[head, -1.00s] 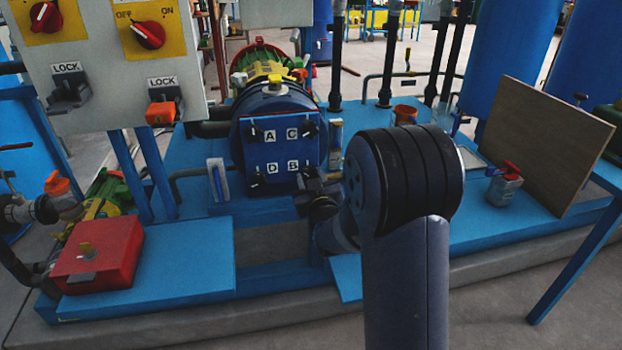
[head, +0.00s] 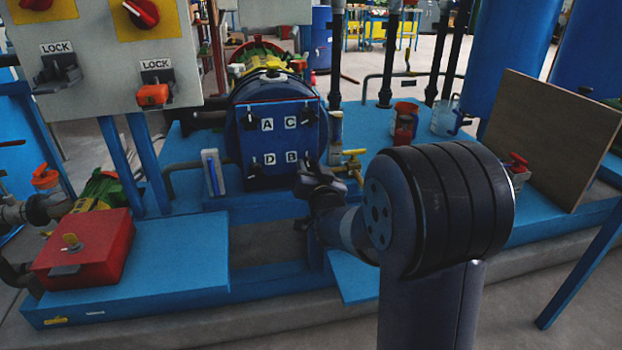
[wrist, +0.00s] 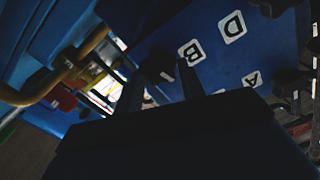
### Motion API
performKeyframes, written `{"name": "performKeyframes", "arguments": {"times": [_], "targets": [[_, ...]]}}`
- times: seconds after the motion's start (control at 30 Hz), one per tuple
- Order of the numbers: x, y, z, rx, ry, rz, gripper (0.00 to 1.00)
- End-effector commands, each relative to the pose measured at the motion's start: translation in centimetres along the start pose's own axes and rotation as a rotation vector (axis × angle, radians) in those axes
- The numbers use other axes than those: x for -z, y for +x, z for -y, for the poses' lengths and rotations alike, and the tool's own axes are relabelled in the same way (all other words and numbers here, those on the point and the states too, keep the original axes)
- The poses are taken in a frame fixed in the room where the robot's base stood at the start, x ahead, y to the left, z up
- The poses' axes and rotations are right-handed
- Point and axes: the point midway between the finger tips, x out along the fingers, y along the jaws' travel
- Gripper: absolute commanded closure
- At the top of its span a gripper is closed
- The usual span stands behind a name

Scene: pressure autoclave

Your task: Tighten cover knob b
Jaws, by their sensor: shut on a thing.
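The blue cover (head: 280,140) of the autoclave bears four labels, A, B, C and D, each with a dark knob beside it. Cover knob b (head: 307,158) is at the lower right of the cover, beside the B label. My gripper (head: 312,170) is at this knob in the head view, partly covering it. In the wrist view the dark knob b (wrist: 161,64) shows between the fingertips of my gripper (wrist: 168,75), which is shut on it. The knob's exact angle and the finger contact are too dark to make out.
A yellow valve handle (head: 352,163) and piping stand close right of my gripper; the pipe also shows in the wrist view (wrist: 60,75). A red box (head: 85,252) stands on the front left platform. A board (head: 548,138) leans at the right. The grey panel (head: 95,60) is upper left.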

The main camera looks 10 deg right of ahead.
Motion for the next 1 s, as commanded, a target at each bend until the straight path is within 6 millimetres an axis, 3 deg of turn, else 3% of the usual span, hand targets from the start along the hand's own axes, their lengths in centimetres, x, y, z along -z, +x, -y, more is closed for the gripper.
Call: {"name": "performKeyframes", "arguments": {"times": [0.43,1.0], "targets": [[-0.08,0.03,-0.18,0.0,0.247,-0.001,0.85],[0.02,0.04,-0.16,0.0,0.29,0.0,0.85]]}}
